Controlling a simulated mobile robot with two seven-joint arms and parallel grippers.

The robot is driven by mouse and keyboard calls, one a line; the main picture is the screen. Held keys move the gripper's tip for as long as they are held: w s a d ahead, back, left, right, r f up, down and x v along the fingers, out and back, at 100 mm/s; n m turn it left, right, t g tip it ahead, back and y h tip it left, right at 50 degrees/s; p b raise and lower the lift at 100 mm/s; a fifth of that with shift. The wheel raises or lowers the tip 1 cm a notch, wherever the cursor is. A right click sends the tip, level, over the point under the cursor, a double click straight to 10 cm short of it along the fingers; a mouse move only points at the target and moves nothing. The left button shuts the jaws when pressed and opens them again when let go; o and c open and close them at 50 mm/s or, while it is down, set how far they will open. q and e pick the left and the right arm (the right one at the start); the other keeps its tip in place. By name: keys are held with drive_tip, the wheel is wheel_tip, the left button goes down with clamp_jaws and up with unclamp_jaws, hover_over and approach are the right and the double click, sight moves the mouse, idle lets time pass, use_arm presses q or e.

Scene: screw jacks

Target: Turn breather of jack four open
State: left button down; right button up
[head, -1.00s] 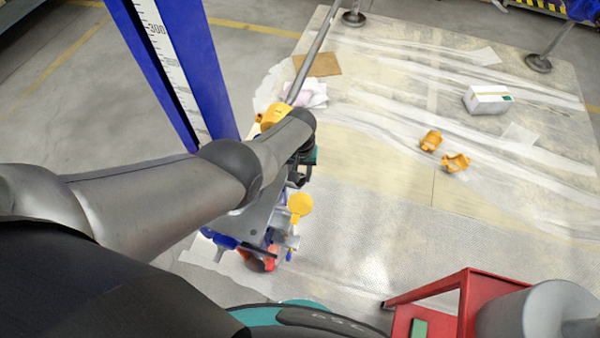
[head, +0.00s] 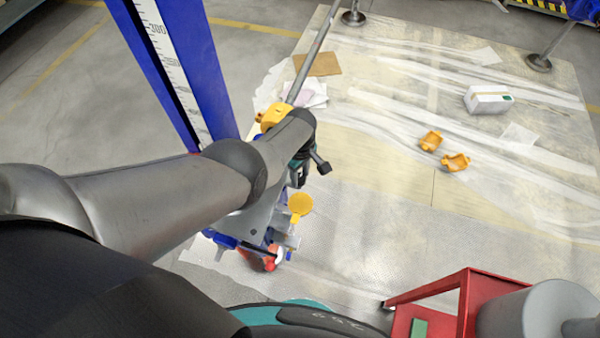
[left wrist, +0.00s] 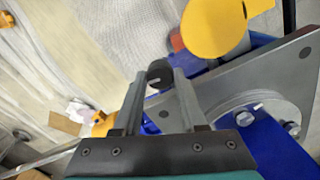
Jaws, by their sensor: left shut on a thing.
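The breather (left wrist: 160,72) is a small dark round cap between my left fingertips in the left wrist view. My left gripper (left wrist: 158,84) is shut on it, and the fingers hide its lower part. The jack's grey metal plate (left wrist: 270,72) lies right beside the fingers, with blue parts and bolts. A yellow disc (left wrist: 213,28) stands just beyond. In the head view my left gripper (head: 300,178) is mostly hidden under my arm, above the jack's grey plate (head: 254,222). The yellow disc (head: 300,203) shows beside it. My right gripper is not in view.
A blue post with a scale (head: 180,60) stands left of the jack. A shaft (head: 318,50) runs away from it. Two orange shells (head: 455,162) and a white box (head: 487,99) lie on the sheeted floor. A red cart (head: 467,290) stands at lower right.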

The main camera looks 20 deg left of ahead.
sight(300, 177)
use_arm(q)
drive_tip(key=shift+n, duration=0.8)
drive_tip(key=shift+c, duration=2.3)
unclamp_jaws()
drive_tip(key=shift+r, duration=0.1)
wheel_tip(300, 177, up, 15)
drive_tip(key=p, duration=1)
